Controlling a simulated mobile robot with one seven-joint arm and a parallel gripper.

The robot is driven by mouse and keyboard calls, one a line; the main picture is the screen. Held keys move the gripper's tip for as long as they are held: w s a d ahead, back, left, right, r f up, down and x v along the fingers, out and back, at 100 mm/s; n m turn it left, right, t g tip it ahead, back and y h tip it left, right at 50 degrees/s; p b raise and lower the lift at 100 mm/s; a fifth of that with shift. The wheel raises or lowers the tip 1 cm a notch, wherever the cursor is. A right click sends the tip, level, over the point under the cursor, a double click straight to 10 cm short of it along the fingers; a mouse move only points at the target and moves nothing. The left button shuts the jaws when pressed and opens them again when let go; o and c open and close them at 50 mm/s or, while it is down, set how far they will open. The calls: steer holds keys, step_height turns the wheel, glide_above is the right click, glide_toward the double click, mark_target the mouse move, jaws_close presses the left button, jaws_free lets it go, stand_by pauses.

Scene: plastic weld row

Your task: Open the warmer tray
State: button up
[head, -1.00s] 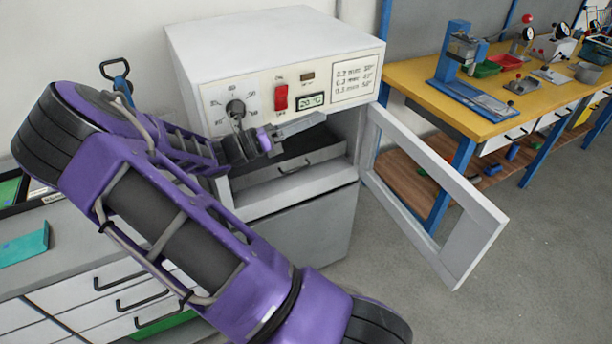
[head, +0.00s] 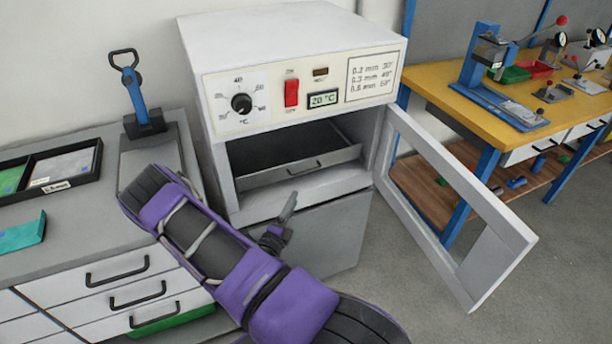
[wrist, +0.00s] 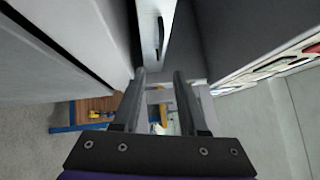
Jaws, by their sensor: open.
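The warmer (head: 290,60) is a white box whose hinged door (head: 460,190) stands wide open to the right. Inside its opening sits a grey tray (head: 270,172) with a dark interior and a handle (head: 307,168) on its front. How far the tray is out is hard to tell. My gripper (head: 289,207) is below and in front of the tray, apart from it. In the wrist view my gripper (wrist: 160,76) has its two fingers spread with nothing between them. The tray handle (wrist: 160,38) shows beyond the fingertips, roughly in line with the gap.
A grey counter with drawers (head: 120,285) stands left of the warmer, carrying a blue-handled tool (head: 135,90) and a black bin tray (head: 55,168). A yellow workbench (head: 440,85) stands at the right. The open door bounds the space right of the opening; floor beyond it is clear.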

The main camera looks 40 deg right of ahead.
steer(key=x, duration=1.1)
steer(key=shift+w+d+b, duration=0.15)
steer(key=shift+d+b, duration=0.05)
steer(key=shift+b, duration=0.15)
steer(key=shift+r, duration=0.1)
jaws_close()
stand_by(0.6)
